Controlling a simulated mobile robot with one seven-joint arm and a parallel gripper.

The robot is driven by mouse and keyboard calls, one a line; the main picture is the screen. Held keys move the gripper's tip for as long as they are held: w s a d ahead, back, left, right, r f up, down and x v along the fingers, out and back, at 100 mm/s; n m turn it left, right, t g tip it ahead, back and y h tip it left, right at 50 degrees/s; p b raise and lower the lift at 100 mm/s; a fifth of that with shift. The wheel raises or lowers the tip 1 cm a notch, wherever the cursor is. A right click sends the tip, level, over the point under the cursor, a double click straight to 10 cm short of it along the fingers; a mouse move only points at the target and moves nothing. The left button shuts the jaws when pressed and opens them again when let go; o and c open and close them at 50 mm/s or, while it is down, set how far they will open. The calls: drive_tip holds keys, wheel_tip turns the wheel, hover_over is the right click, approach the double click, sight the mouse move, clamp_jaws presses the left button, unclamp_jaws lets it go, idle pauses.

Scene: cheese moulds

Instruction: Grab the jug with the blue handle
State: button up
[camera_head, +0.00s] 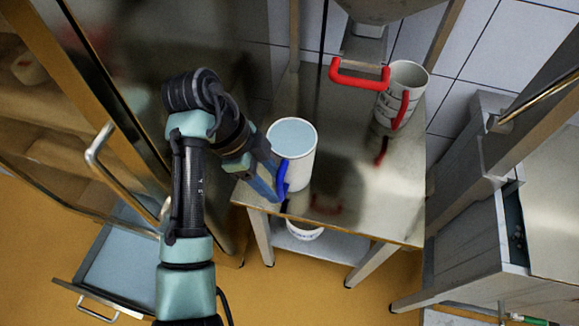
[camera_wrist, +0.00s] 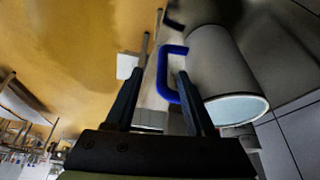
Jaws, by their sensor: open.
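The white jug (camera_head: 293,165) stands upright on the left part of the metal table, with a pale blue surface inside its rim. Its blue handle (camera_head: 282,180) faces the front left. My gripper (camera_head: 274,188) is open at the handle. In the wrist view the jug (camera_wrist: 222,62) shows at the upper right, and the blue handle (camera_wrist: 162,72) lies between the fingertips of my gripper (camera_wrist: 161,72). One finger appears to overlap the handle's opening and the other is outside it. I cannot tell whether either finger touches the handle.
A second white jug with a red handle (camera_head: 406,92) stands at the table's back right. A red bar handle (camera_head: 358,76) hangs from metal equipment above the table (camera_head: 350,205). A white container (camera_head: 304,231) sits on the lower shelf. A cabinet with metal handles is left.

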sight(280, 190)
drive_tip(key=x, duration=0.5)
drive_tip(key=shift+w+f, duration=0.15)
drive_tip(key=shift+w, duration=0.05)
drive_tip(key=shift+a, duration=0.1)
drive_tip(key=shift+c, duration=0.3)
clamp_jaws()
idle(0.7)
drive_tip(key=shift+w, duration=0.1)
